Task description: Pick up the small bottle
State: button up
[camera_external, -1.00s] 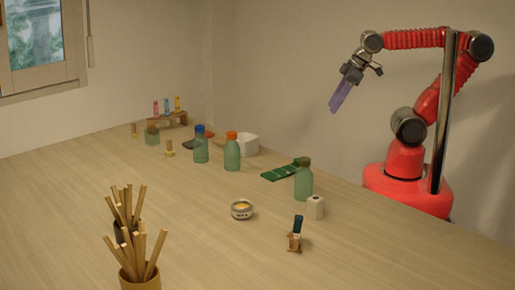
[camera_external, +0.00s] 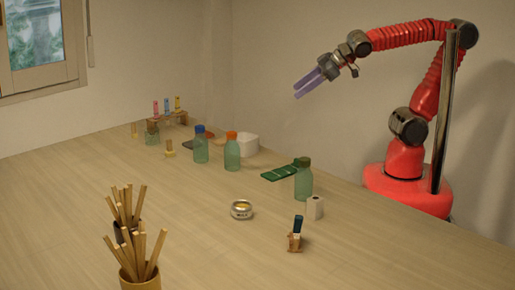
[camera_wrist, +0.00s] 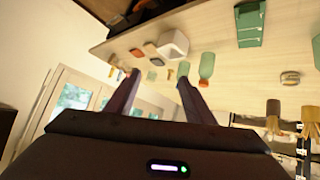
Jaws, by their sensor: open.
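Several green bottles stand upright on the table. A small squat bottle (camera_external: 152,138) with a brownish top is at the far left end. My gripper (camera_external: 301,87) is open and empty, high above the table's back edge, apart from every bottle. In the wrist view its fingers (camera_wrist: 158,78) are spread, with a green bottle (camera_wrist: 207,66) beyond the right finger. Small far items between the fingertips are too blurred to name.
Coloured vials stand in a wooden rack (camera_external: 180,120). A white box (camera_external: 246,145), green tray (camera_external: 281,173), small bowl (camera_external: 241,210), white roll (camera_external: 315,208), and brush holder (camera_external: 295,242) sit around the bottles. Cups of sticks (camera_external: 140,279) stand in front. The table's left side is clear.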

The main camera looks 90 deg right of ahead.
jog(key=w+a+r+n+t+y, duration=0.1)
jog(key=w+a+n+t+y, duration=0.15)
jog(key=w+a, duration=0.45)
jog(key=n+g+y, duration=0.5)
jog(key=n+y, duration=0.3)
jog(key=y, duration=0.2)
send_over(304, 179)
jog(key=s+d, duration=0.2)
jog(key=d, duration=0.4)
jog(key=shift+f, duration=5.8)
jog(key=shift+a, duration=0.25)
jog(key=shift+a, duration=0.1)
jog(key=shift+x, duration=0.75)
jog(key=shift+w+f, duration=0.1)
